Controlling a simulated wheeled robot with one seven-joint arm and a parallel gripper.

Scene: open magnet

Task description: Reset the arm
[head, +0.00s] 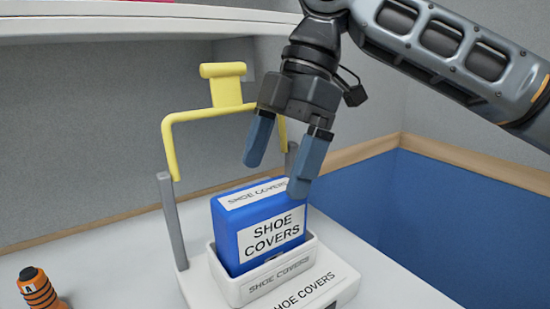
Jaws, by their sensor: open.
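My gripper (279,160) hangs from the arm at the upper middle of the head view, its two blue-grey fingers apart with nothing between them. Its fingers point down, just above and behind or over the top of a blue box (262,229) labelled "SHOE COVERS". The right fingertip overlaps the box's upper right corner in the picture; I cannot tell whether it touches. The box stands upright in a white holder (279,280) with the same label.
A yellow bar frame (170,145) on grey posts (172,222) rises behind the box, close to my gripper. An orange and black bottle-like object (40,290) stands at lower left. A white shelf (130,24) hangs above.

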